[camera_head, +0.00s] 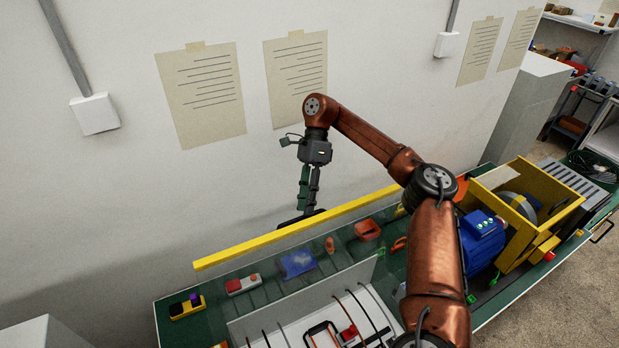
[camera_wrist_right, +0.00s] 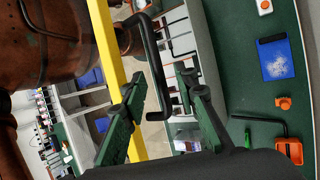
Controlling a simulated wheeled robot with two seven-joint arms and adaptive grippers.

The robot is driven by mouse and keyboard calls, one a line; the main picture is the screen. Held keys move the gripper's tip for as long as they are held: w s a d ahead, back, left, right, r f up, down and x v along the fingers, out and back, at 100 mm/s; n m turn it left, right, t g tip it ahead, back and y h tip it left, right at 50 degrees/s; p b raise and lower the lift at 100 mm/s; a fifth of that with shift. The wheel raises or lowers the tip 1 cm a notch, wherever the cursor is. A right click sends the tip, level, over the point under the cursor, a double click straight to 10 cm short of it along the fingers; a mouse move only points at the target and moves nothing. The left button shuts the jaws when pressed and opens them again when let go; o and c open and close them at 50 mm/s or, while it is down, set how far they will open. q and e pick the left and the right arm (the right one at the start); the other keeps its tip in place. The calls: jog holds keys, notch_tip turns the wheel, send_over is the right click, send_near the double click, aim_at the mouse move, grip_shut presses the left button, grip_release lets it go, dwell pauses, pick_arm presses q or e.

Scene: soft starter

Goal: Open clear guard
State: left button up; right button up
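The clear guard shows mainly by its long yellow top bar (camera_head: 240,248), which runs along the back of the green bench; its transparent panel is hard to make out. The bar also crosses the right wrist view (camera_wrist_right: 108,50). A black handle (camera_wrist_right: 153,62) sits beside the bar. My right gripper (camera_head: 308,207) points down at the bar from the wall side. In the wrist view my right gripper (camera_wrist_right: 157,95) has its two green fingers apart, with the lower end of the handle between them in the picture. I cannot tell whether they touch it. My left gripper is out of view.
On the green bench (camera_head: 165,318) lie a yellow button box (camera_head: 187,307), a blue pad (camera_head: 297,263) and an orange tray (camera_head: 367,230). A blue motor (camera_head: 482,240) and a yellow housing (camera_head: 530,215) stand at the right. The wall is close behind my gripper.

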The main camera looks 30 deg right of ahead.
jog(key=v, duration=0.9)
dwell(0.4)
jog(key=shift+f, duration=0.1)
dwell(0.5)
